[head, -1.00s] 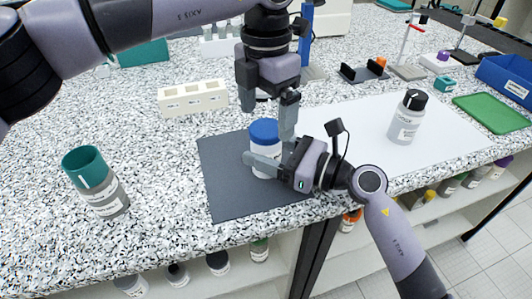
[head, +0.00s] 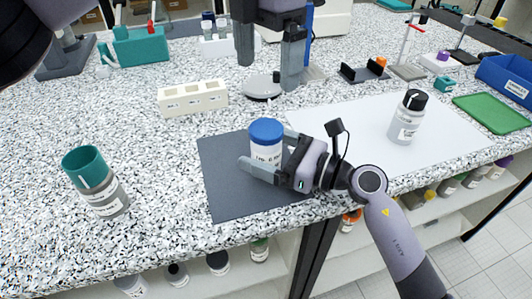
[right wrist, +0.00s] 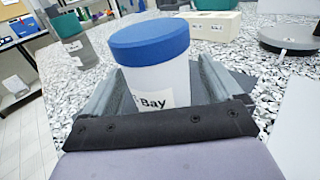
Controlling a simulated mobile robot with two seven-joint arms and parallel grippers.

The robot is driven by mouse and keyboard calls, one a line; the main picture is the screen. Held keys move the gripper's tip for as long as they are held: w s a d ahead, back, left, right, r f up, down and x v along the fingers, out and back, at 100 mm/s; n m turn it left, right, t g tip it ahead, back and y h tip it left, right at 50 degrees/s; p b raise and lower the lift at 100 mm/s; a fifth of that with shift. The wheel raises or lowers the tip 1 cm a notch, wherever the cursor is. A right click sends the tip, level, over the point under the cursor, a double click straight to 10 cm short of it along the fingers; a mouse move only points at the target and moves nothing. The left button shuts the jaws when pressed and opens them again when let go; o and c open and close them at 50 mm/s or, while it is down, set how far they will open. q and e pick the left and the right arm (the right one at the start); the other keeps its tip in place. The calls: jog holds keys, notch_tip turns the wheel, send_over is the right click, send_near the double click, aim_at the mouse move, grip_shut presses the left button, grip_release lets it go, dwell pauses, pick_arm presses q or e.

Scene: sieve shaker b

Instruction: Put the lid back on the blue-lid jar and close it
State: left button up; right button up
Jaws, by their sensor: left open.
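The blue-lid jar (head: 267,153) is white with a label and stands upright on the dark grey mat (head: 222,183). Its blue lid (head: 267,131) sits level on top; how tight it is cannot be told. The right wrist view shows the jar body (right wrist: 158,88) between my fingers, with the lid (right wrist: 150,40) above them. My right gripper (head: 262,166) is shut on the jar body from the right. My left gripper (head: 268,65) is open and empty, above and behind the jar, clear of the lid.
A teal-topped jar (head: 97,183) stands at the left. A cream block with holes (head: 193,98) and a round grey plate (head: 262,87) are behind the mat. A black-capped bottle (head: 408,117) stands on the white sheet (head: 350,135).

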aim_at(279, 155)
jog(key=shift+d, duration=0.1)
jog(key=b+v, duration=0.1)
jog(key=v, duration=0.5)
jog(key=shift+s+d+f, duration=0.1)
jog(key=shift+s+d, duration=0.2)
jog(key=shift+d, duration=0.15)
dwell(0.4)
